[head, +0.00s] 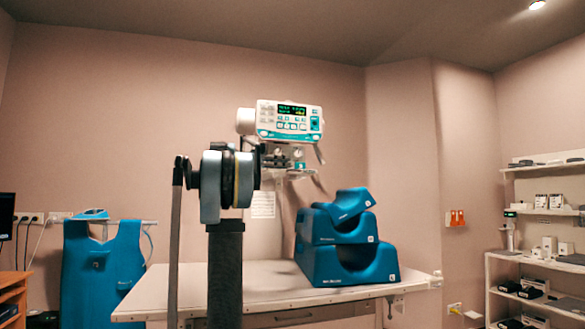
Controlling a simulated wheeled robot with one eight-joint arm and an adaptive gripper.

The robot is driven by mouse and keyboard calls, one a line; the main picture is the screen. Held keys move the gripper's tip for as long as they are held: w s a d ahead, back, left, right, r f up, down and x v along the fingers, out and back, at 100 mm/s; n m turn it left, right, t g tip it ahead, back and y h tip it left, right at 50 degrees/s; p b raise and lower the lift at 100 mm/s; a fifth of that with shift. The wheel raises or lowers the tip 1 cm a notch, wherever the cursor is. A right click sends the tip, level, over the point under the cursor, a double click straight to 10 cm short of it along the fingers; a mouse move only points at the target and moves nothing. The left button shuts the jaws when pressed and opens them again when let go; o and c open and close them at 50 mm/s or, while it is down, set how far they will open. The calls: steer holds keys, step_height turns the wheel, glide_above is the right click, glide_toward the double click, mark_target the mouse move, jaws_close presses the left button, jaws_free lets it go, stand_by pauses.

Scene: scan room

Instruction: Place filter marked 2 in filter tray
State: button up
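I cannot make out any filter marked 2 in the head view. I cannot make out a filter tray either. My own arm stands upright left of the middle, with thick rounded joints in front of the table. No fingertips of my gripper can be made out, and I cannot tell whether it holds anything.
A pale table (250,292) carries stacked blue cushions (322,262). Behind it is a white-and-teal device (290,119) with a lit screen. A blue apron (101,275) hangs at left. White shelves (540,262) with boxes and small items stand at right.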

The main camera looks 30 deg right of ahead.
steer(key=shift+v, duration=2.7)
steer(key=s+a+f+n+t+y, duration=0.2)
steer(key=s+a+f+n+y, duration=0.3)
steer(key=s+a+f, duration=0.6)
steer(key=s+a+f+n+t+y, duration=0.2)
steer(key=s+a+f+n+y, duration=0.4)
steer(key=f, duration=2.7)
steer(key=s+a+f+n+t+y, duration=0.2)
steer(key=s+a+f+n+y, duration=0.4)
steer(key=s+a+f+n, duration=0.4)
steer(key=s+a+f, duration=0.3)
steer(key=f, duration=0.3)
steer(key=s+a+f, duration=0.3)
steer(key=s+f, duration=0.1)
steer(key=f, duration=0.2)
steer(key=shift+t, duration=0.3)
steer(key=shift+s, duration=0.1)
